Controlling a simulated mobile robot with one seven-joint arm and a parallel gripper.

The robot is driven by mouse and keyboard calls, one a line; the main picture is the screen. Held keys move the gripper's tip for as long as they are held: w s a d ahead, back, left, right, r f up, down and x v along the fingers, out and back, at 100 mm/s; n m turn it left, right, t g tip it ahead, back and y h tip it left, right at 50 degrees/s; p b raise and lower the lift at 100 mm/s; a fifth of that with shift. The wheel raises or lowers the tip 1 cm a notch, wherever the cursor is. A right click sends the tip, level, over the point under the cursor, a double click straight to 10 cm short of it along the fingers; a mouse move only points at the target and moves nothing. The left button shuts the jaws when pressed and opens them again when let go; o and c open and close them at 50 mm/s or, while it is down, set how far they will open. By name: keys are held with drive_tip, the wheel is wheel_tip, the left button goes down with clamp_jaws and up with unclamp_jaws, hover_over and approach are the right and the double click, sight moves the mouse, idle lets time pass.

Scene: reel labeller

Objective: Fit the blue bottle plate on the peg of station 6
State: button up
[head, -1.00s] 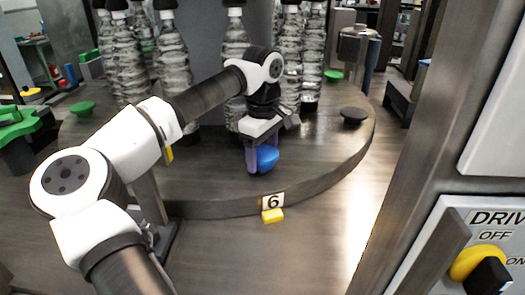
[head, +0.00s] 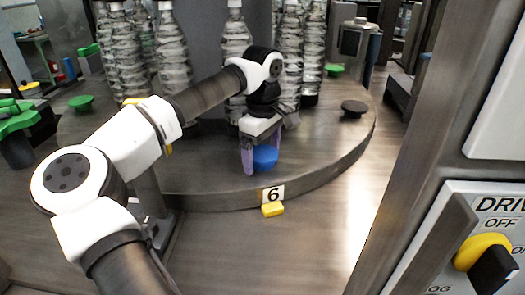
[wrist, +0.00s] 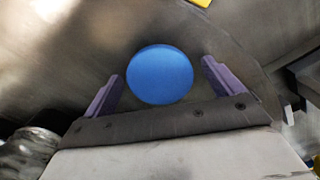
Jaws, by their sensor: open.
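The blue bottle plate (head: 265,157) is a round blue disc at the rim of the round table, just above the station 6 sign (head: 271,195). My gripper (head: 261,160) is open around it, with its purple fingers on either side. In the wrist view the blue plate (wrist: 160,74) shows as a full disc between the spread fingers, with a gap to each. The peg of station 6 is hidden, so I cannot tell whether the plate sits on it.
A black plate (head: 354,107) and green plates (head: 334,70) stand at other stations on the rim. Tall clear bottles (head: 173,50) stand behind my gripper. A yellow block (head: 272,210) is below the sign. A drive switch panel (head: 490,240) is at the right.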

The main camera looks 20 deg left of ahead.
drive_tip(key=shift+r, duration=0.1)
wheel_tip(320, 180, up, 14)
drive_tip(key=b, duration=0.2)
drive_tip(key=shift+f, duration=0.2)
idle(0.5)
